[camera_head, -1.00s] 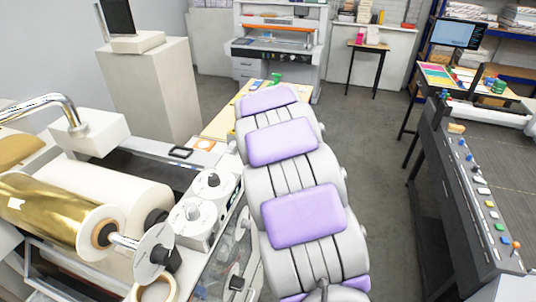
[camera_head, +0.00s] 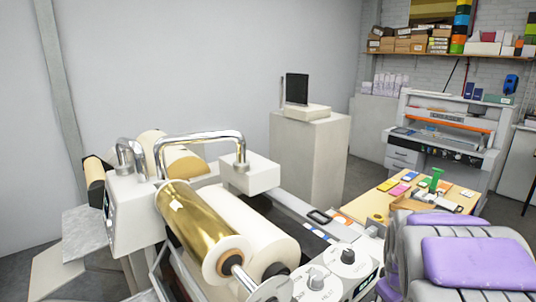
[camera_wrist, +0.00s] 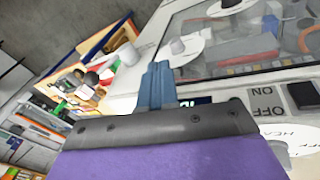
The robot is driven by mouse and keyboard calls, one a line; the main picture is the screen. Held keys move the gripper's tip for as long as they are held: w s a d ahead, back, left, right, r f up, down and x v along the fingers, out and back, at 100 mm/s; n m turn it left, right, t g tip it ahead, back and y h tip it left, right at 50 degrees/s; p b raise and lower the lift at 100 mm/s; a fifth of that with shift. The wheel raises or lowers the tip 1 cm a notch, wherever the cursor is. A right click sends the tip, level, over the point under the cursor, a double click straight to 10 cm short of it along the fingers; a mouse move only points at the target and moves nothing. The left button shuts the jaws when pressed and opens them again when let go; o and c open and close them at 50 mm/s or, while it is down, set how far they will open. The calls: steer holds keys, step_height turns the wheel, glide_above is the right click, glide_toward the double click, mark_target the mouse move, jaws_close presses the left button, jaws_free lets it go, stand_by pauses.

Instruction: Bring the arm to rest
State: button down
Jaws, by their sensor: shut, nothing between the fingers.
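My arm, grey with purple pads (camera_head: 475,262), fills the lower right of the head view, beside the machine's control panel. Its lower parts run out of the picture and I cannot make out the fingertips there. In the wrist view my gripper (camera_wrist: 157,82) shows as two blue fingers pressed together, with nothing between them. A grey and purple part of mine fills the bottom of that view.
A wooden table (camera_head: 447,200) with coloured cards and a green object (camera_head: 436,179) is beyond the arm. A grey cutting machine (camera_head: 443,137) stands at the back.

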steer(key=s+a+f+m+g+b, duration=0.1)
steer(key=s+a+f+b, duration=0.3)
steer(key=s, duration=0.5)
steer(key=s+a+f+m+g+y+b, duration=0.1)
steer(key=s+a+f+b, duration=0.3)
steer(key=s, duration=0.6)
steer(key=s+a+f+m+g+y+b, duration=0.1)
steer(key=s+a+f+m+g+b, duration=0.1)
steer(key=s+a+f+b, duration=0.2)
steer(key=s+a+f, duration=0.2)
steer(key=s+a, duration=0.2)
steer(key=s, duration=0.1)
steer(key=shift+s+f+g, duration=0.2)
steer(key=shift+f+g, duration=0.05)
steer(key=shift+g, duration=0.05)
steer(key=shift+w, duration=0.1)
